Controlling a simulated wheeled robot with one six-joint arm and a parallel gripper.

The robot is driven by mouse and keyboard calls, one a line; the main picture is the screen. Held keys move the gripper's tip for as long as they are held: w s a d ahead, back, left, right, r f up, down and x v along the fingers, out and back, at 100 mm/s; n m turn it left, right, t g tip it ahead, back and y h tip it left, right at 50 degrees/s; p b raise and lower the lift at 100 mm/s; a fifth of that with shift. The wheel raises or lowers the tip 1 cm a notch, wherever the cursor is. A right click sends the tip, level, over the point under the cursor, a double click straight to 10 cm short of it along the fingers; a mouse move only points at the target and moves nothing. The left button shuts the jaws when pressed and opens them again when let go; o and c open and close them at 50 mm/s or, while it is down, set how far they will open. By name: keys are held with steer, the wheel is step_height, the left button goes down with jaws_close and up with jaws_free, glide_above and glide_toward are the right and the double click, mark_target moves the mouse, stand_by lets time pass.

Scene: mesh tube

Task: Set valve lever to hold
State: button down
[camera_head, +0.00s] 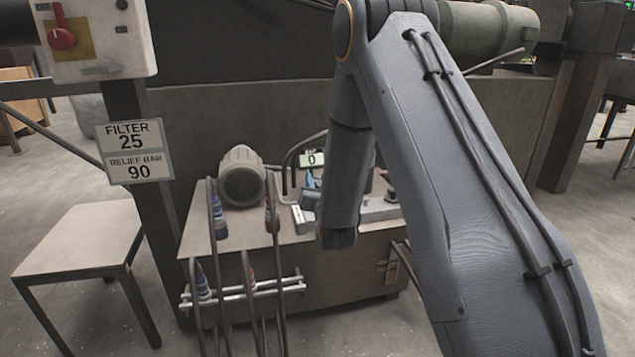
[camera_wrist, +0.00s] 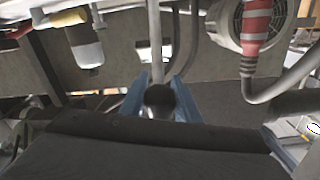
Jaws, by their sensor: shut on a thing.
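In the wrist view my gripper (camera_wrist: 160,82) has its two blue fingers on either side of a dark rounded knob (camera_wrist: 160,98). The fingers are shut on it. A grey rod (camera_wrist: 155,40) runs upward in the picture just beyond the knob; it looks like the valve lever's shaft, but I cannot tell for sure that they join. In the head view my forearm hides most of the gripper and the lever. The lever's position marks cannot be read in either view.
A small display (camera_head: 312,159) reads 0 on the bench (camera_head: 330,262). A round motor-like unit (camera_head: 242,178) stands left of it. Several hoses with red and blue grips hang at a front rail (camera_head: 245,293). A sign (camera_head: 134,151) reads FILTER 25, RELIEF BAR 90. A low table (camera_head: 80,238) stands left.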

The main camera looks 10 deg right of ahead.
steer(key=w+g+p, duration=0.1)
steer(key=p, duration=0.1)
steer(key=shift+w+r+p, duration=0.1)
steer(key=shift+r+p, duration=0.25)
steer(key=w+g+p, duration=0.1)
steer(key=w, duration=0.1)
steer(key=w+f+g+p, duration=0.1)
steer(key=w+p, duration=0.1)
steer(key=w, duration=0.1)
steer(key=shift+w, duration=0.15)
steer(key=shift+f, duration=0.2)
steer(key=c, duration=1.4)
jaws_free()
steer(key=shift+d, duration=0.1)
steer(key=shift+o, duration=0.2)
steer(key=shift+w+r, duration=0.1)
steer(key=shift+r, duration=0.1)
steer(key=shift+p+v, duration=0.95)
steer(key=shift+v, duration=3)
